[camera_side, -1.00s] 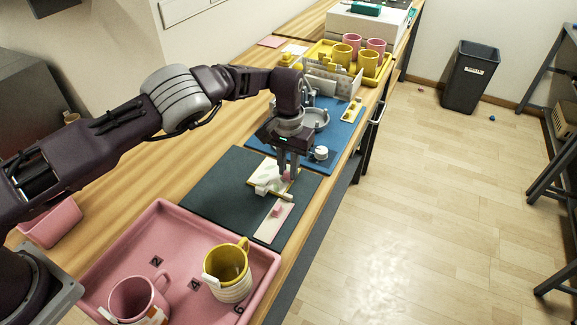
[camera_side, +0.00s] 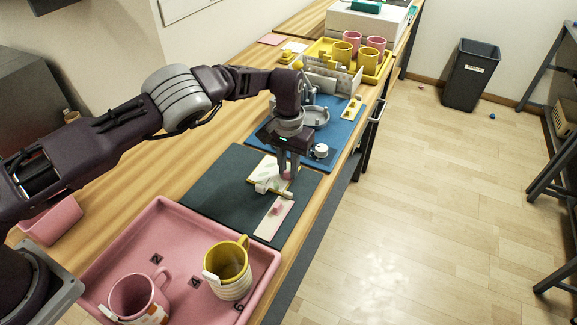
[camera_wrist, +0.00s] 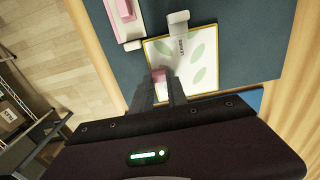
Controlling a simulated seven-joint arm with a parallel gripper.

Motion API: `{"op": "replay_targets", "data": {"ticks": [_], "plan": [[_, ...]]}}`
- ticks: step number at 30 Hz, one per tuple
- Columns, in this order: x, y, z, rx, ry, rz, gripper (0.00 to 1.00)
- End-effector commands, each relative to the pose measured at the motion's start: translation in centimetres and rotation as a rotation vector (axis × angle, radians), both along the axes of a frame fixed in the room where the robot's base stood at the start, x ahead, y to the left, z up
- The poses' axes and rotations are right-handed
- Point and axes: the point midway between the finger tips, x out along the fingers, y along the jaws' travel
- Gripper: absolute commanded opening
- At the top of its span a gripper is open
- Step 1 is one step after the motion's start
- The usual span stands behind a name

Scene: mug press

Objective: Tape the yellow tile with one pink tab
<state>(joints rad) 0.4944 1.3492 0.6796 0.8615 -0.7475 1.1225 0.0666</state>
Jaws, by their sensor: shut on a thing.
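The yellow-edged tile (camera_wrist: 205,50), with a white face and green leaf shapes, lies on the dark mat; it also shows in the side view (camera_side: 262,165). My gripper (camera_wrist: 163,88) is shut on a pink tab (camera_wrist: 158,75) at the tile's edge; the gripper also shows in the side view (camera_side: 286,174). I cannot tell whether the held tab touches the tile. A pale strip (camera_side: 268,225) beside the tile carries another pink piece (camera_side: 277,208), seen too in the wrist view (camera_wrist: 125,9). A white piece (camera_wrist: 178,18) sits at the tile's edge.
A pink tray (camera_side: 190,216) with a yellow mug (camera_side: 226,262) and a pink mug (camera_side: 135,295) is in front. A blue mat (camera_side: 338,135) with round fixtures lies behind. A yellow tray (camera_side: 375,78) with several mugs stands further back. The dark mat (camera_side: 215,190) has free room left of the tile.

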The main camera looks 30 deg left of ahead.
Motion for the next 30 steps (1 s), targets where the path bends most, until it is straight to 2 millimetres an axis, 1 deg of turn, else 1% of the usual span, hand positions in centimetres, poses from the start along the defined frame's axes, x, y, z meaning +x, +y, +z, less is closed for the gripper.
{"op": "replay_targets", "data": {"ticks": [1,2,3,5,6,14,17,21,24,27,30], "plan": [[0.0,0.0,-0.1,0.0,0.002,0.0,0.0],[0.0,0.0,-0.1,0.001,0.002,0.0,0.22],[0.0,0.0,-0.1,0.001,0.002,0.0,0.3],[0.0,0.0,-0.1,0.0,0.002,0.0,0.42],[0.0,0.0,-0.1,0.0,0.001,0.0,0.44],[0.0,0.0,0.1,0.0,0.001,0.0,0.44],[0.0,-0.1,1.4,-0.002,-0.001,0.001,0.44],[0.1,-0.1,4.5,-0.002,-0.003,-0.001,0.44],[0.0,-0.1,6.1,-0.002,-0.001,-0.001,0.44],[0.0,-0.1,6.9,-0.001,0.001,0.0,0.44],[-0.1,0.0,7.1,0.0,0.002,0.0,0.44]]}}
